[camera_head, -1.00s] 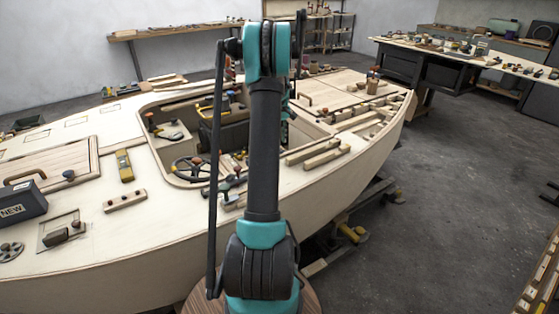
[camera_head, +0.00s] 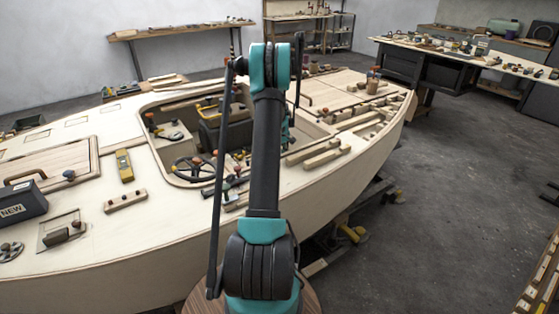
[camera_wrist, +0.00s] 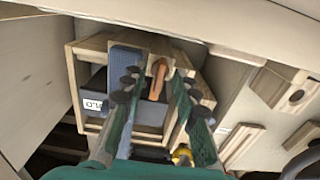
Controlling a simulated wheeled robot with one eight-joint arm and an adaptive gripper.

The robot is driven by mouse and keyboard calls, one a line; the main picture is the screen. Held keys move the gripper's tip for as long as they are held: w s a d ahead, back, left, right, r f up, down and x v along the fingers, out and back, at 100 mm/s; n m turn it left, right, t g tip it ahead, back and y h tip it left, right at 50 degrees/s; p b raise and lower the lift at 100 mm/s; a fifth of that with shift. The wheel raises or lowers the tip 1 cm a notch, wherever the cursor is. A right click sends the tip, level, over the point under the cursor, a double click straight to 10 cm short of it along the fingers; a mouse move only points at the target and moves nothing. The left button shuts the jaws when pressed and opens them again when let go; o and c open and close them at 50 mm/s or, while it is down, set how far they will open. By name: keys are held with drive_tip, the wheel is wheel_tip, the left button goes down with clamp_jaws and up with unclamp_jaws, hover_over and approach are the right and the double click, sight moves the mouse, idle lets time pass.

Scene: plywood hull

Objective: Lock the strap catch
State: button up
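In the wrist view an orange-brown lever (camera_wrist: 158,80), which looks like the strap catch, sits on a pale wooden mount. A blue-grey strap (camera_wrist: 125,72) runs beside it on the left, over a dark box (camera_wrist: 96,82) with a white label, inside a wooden frame. My gripper (camera_wrist: 157,86) is open, its teal fingers with dark pads lying on either side of the lever in the picture. I see no clear contact with the lever. The left finger covers part of the strap. In the head view my arm hides the catch and my gripper.
The boat hull (camera_head: 330,195) surrounds a cockpit opening with a steering wheel (camera_head: 190,170). In the wrist view wooden blocks with slots (camera_wrist: 285,90) stand on the right and pale panels enclose the space closely. A yellow part (camera_wrist: 182,155) shows low between the fingers.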

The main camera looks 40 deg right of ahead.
drive_tip(key=shift+c, duration=0.6)
clamp_jaws()
drive_tip(key=shift+m, duration=0.4)
drive_tip(key=m, duration=0.2)
drive_tip(key=shift+m, duration=0.4)
drive_tip(key=m, duration=0.3)
drive_tip(key=shift+m, duration=0.4)
drive_tip(key=m, duration=1)
drive_tip(key=shift+m, duration=0.4)
